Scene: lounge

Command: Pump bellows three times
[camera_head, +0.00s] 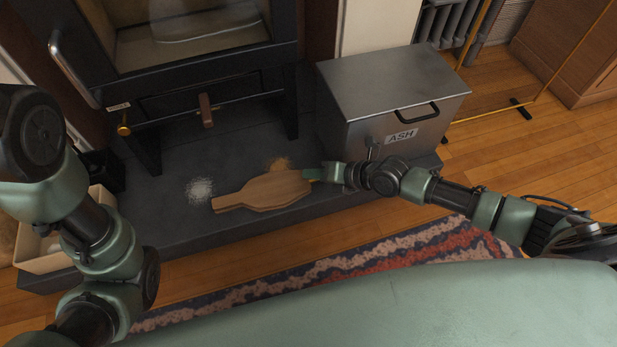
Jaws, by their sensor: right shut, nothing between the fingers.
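The wooden bellows (262,191) lie flat on the dark stone hearth in front of the stove, with the narrow end pointing left. My right gripper (313,174) is at the wide right end of the bellows, very close to its edge or touching it; I cannot tell which. It is shut, with nothing held between its fingers. My left arm stands at the left of the view, but its gripper does not show.
A black stove (200,80) with a brass knob stands behind the hearth (165,222). A grey metal ash box (390,90) stands behind my right arm. A patterned rug (400,252) lies in front.

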